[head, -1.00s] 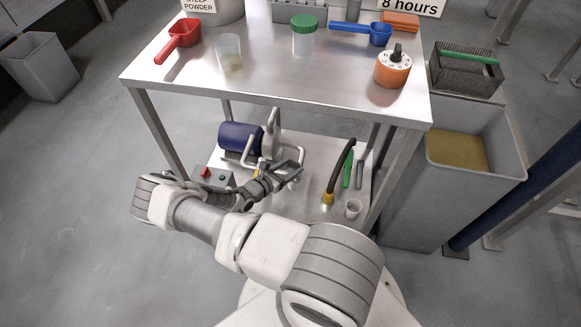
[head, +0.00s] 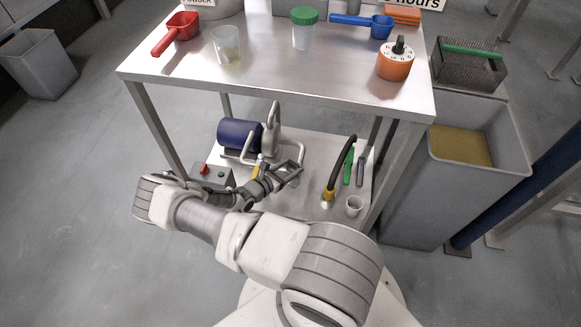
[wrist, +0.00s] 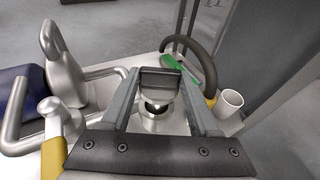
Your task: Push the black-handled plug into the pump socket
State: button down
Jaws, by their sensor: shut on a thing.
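My gripper (wrist: 158,84) reaches over the lower shelf, to the right of the pump, and also shows in the head view (head: 291,170). Its fingers are shut on a dark grey block, seemingly the black-handled plug (wrist: 160,84), at the fingertips. Just below the block, between the fingers, are a black part and a round metal collar (wrist: 155,123); I cannot tell whether the collar belongs to the plug or to the socket, or whether they touch. The pump has a blue motor (head: 238,135) and a metal body (head: 269,140) with bent pipes. The plug's lower end is hidden.
A black hose with a yellow end (head: 329,194), a green tool (head: 348,167) and a white cup (head: 354,206) stand or lie on the shelf's right. A grey control box (head: 213,174) is at its left. The steel tabletop (head: 270,85) overhangs the shelf.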

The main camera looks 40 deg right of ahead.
aim_at(290, 172)
jog(key=shift+f+b, duration=0.3)
jog(key=shift+f, duration=1.35)
jog(key=shift+c, duration=0.3)
grip_release()
jog(key=p+v, duration=0.4)
jog(key=v, duration=1.3)
jog(key=shift+a, duration=0.15)
jog(key=shift+r, duration=0.15)
jog(key=shift+w+r, duration=0.1)
